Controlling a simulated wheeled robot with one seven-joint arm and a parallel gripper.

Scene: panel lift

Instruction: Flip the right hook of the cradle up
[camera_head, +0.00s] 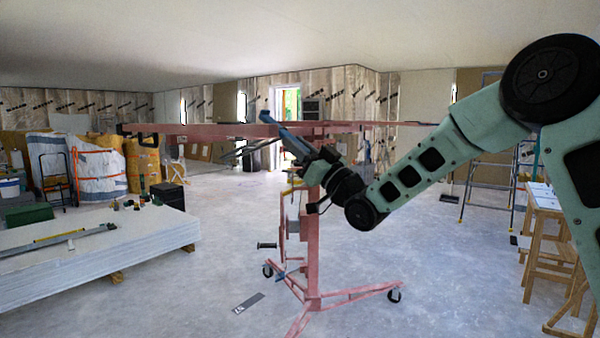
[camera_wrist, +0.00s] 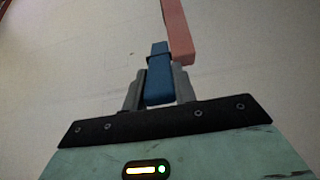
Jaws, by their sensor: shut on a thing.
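The pink-red panel lift (camera_head: 313,230) stands on a wheeled base in the middle of the head view. Its cradle (camera_head: 205,131) is at the top, with long arms spread left and right. My gripper (camera_head: 300,152) reaches in from the right to the cradle's near middle. In the wrist view my gripper (camera_wrist: 158,88) is shut on a blue hook (camera_wrist: 158,65), with one grey finger on each side. The blue hook's far part also shows in the head view (camera_head: 275,125). A pink-red bar (camera_wrist: 178,32) runs beside the hook's upper end; whether they touch is unclear.
A stack of white panels (camera_head: 110,245) lies at the left. A wooden stool (camera_head: 543,235) and a stepladder (camera_head: 484,160) stand at the right. Wrapped rolls (camera_head: 98,170) stand at the back left. The floor around the lift is mostly clear.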

